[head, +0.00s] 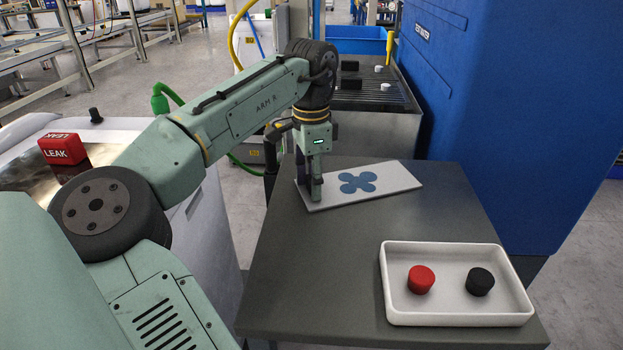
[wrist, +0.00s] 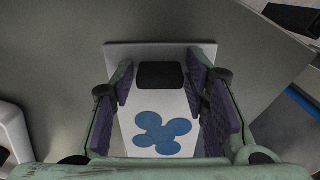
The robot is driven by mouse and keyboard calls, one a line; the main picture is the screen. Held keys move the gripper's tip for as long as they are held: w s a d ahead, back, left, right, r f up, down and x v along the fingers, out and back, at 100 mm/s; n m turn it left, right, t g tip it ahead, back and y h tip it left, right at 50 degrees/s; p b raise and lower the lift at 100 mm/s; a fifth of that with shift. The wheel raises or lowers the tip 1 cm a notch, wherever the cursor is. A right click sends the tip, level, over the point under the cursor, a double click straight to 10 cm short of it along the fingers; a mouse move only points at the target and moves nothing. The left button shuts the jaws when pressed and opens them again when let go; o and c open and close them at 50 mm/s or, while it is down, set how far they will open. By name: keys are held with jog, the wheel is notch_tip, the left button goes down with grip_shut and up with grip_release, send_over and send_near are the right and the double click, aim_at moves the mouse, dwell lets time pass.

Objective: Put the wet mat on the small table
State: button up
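The mat (head: 395,178) is a flat white panel with a blue, wet-looking patch of several lobes. It lies on the dark grey table (head: 320,270), near its back edge. My gripper (head: 313,188) points down at the mat's left end in the head view. In the wrist view, my gripper (wrist: 160,82) is open. Its purple-padded fingers stand either side of a black block (wrist: 160,75) at the mat's end, with gaps showing on both sides. The blue patch (wrist: 160,133) also shows in the wrist view. The head view hides the block behind my gripper.
A white tray (head: 458,318) with a red knob (head: 421,279) and a black knob (head: 480,281) stands at the table's front right. A tall blue cabinet (head: 490,120) borders the table on the right. A red LEAK box (head: 63,148) sits on a white unit at left.

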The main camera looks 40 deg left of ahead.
jog(key=shift+o, duration=1)
notch_tip(320, 180, up, 12)
jog(key=shift+p, duration=0.45)
jog(key=shift+r, duration=0.2)
